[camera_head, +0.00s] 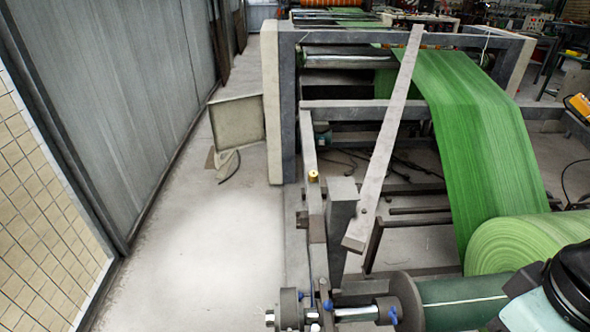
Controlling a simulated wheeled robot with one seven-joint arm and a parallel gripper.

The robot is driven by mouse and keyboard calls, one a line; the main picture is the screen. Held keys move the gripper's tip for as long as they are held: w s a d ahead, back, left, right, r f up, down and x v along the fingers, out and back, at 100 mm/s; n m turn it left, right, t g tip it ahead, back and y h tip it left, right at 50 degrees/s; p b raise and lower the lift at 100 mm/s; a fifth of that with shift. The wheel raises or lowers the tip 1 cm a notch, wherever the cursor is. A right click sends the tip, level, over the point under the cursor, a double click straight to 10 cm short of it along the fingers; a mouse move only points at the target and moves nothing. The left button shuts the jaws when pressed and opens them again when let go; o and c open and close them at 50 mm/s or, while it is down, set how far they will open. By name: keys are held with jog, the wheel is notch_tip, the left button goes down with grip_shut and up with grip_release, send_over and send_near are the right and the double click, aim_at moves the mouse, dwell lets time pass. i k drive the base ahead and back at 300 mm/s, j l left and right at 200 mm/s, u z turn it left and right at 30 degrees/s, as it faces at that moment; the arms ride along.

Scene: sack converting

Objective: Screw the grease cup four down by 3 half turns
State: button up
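A small brass cup (313,177), which looks like a grease cup, stands upright on the grey frame rail (312,205) left of the middle of the picture. It is the only such cup I can make out, and no number on it can be read. How far it is screwed down is too small to tell. My gripper is not in view. Part of my own arm, black and pale green, shows at the lower right corner, well apart from the cup.
A long slanted bar (385,140) rises just right of the cup. A green woven web (475,125) runs down to a large roll (530,243). A shaft with collars (405,300) crosses the front. The floor (220,235) left of the machine is clear up to the grey wall panel (115,90).

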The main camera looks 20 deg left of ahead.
aim_at(312, 176)
jog(key=i+j, duration=0.1)
jog(key=j, duration=1.25)
jog(key=i+j, duration=0.15)
jog(key=j, duration=0.55)
jog(key=i+j, duration=0.1)
jog(key=j, duration=0.6)
jog(key=i+j, duration=0.25)
jog(key=j, duration=0.2)
jog(key=i+j, duration=0.25)
jog(key=j, duration=0.15)
jog(key=i+j, duration=0.25)
jog(key=j, duration=0.2)
jog(key=k+u, duration=0.05)
